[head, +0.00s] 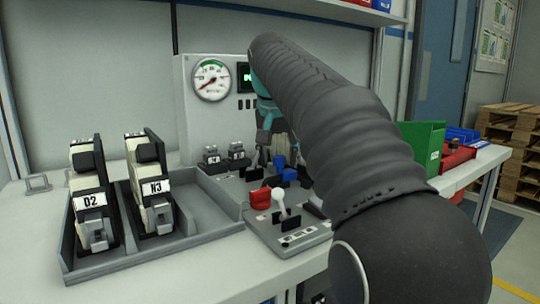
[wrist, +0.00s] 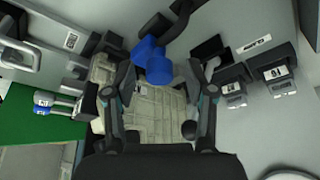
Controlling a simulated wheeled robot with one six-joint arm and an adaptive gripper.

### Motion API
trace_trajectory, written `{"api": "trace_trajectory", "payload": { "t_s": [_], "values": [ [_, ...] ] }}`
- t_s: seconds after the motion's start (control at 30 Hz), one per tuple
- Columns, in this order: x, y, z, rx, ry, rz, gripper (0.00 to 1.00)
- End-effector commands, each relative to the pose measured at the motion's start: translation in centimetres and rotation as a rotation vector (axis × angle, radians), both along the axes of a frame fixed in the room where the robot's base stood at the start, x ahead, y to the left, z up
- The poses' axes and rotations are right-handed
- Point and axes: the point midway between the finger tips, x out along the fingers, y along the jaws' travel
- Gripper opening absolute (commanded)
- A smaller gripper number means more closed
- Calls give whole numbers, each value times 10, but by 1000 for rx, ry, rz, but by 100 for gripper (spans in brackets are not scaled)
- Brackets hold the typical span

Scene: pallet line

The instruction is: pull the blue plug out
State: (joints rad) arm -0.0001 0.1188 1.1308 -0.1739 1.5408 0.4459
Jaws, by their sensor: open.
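The blue plug (head: 288,174) is on the dark fixture by the gauge panel in the head view. In the wrist view the blue plug (wrist: 157,66) shows as two blue lobes near a black curved piece, ahead of a beige ribbed block (wrist: 140,110). My gripper (wrist: 163,80) is open, its two dark fingers on either side of the block, with the blue plug near the gap between the fingertips. I cannot tell whether a finger touches anything. In the head view my arm hides much of the gripper (head: 266,125) and of the area behind it.
A grey tray (head: 215,225) holds modules D2 (head: 93,200) and N3 (head: 157,185) at left. A control box (head: 290,238) with a red part and a white-knobbed lever stands in front. The gauge panel (head: 190,125) is behind. A green bin (head: 422,142) and a red bin (head: 457,157) stand right.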

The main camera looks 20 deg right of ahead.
Motion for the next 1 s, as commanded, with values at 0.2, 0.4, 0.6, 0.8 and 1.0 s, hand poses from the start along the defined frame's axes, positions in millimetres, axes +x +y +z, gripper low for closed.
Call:
{"api": "trace_trajectory", "payload": {
  "t_s": [0.2, 0.4, 0.6, 0.8, 1.0],
  "values": [
    [-3, 3, 10, 0, -3, 3, 55],
    [-15, 9, 41, 0, -5, 3, 55],
    [-27, 13, 72, -1, -3, 0, 55],
    [-36, 18, 94, 0, -2, 0, 55],
    [-42, 20, 107, 0, -1, -1, 55]
  ]
}}
